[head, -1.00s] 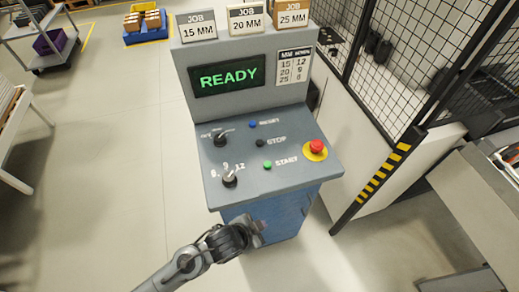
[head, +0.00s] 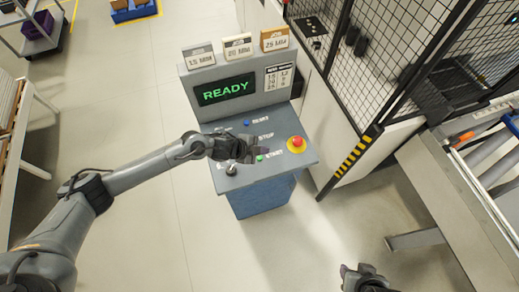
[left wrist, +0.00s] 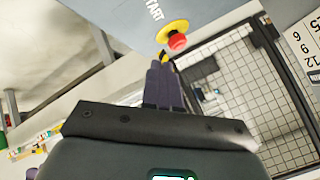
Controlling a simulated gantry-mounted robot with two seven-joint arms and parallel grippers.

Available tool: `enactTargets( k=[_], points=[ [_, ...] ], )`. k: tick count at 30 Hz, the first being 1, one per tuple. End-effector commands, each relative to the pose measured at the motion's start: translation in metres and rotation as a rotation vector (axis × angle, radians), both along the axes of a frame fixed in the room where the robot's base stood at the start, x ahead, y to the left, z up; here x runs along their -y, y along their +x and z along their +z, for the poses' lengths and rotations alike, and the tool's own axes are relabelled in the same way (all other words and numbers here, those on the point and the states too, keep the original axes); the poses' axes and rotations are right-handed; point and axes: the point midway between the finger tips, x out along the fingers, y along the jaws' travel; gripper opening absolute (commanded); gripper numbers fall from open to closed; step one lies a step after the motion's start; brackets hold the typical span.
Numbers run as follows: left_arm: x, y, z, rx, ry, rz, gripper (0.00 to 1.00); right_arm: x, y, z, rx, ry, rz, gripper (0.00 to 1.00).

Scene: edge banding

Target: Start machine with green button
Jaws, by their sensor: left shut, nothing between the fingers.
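The control console (head: 250,186) stands in the middle of the head view, its screen (head: 226,90) reading READY in green. The green START button (head: 260,158) shows just beside the fingertips of my left gripper (head: 252,151). That gripper is shut and empty, over the panel; whether it touches the panel I cannot tell. My right gripper (head: 362,274) is partly in view at the bottom edge, away from the console.
A red emergency stop (head: 297,142) on a yellow ring sits right of START; it also shows in the wrist view (left wrist: 176,41). A blue button (head: 246,123) and a selector knob (head: 231,170) are close by. A mesh fence (head: 400,50) stands to the right.

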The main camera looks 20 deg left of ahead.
Motion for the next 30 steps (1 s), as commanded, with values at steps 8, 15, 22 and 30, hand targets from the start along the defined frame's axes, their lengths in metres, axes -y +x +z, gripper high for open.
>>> enactTargets(
  k=[8, 15, 22, 30],
  points=[
    [-0.023, 0.010, 0.021, -0.008, 0.020, -0.026, 0.00, 0.000, 0.000, 0.021, 0.000, 0.000, 0.000, 0.43],
    [-0.024, 0.011, 0.020, -0.009, 0.020, -0.028, 0.00, -0.001, 0.000, 0.021, 0.000, 0.003, -0.002, 0.43],
    [-0.024, 0.011, 0.019, -0.009, 0.020, -0.028, 0.00, -0.002, 0.000, 0.020, -0.001, 0.008, -0.006, 0.43],
    [-0.024, 0.011, 0.005, -0.010, 0.021, -0.028, 0.00, -0.002, 0.000, 0.007, 0.000, 0.009, -0.006, 0.43]
  ],
)
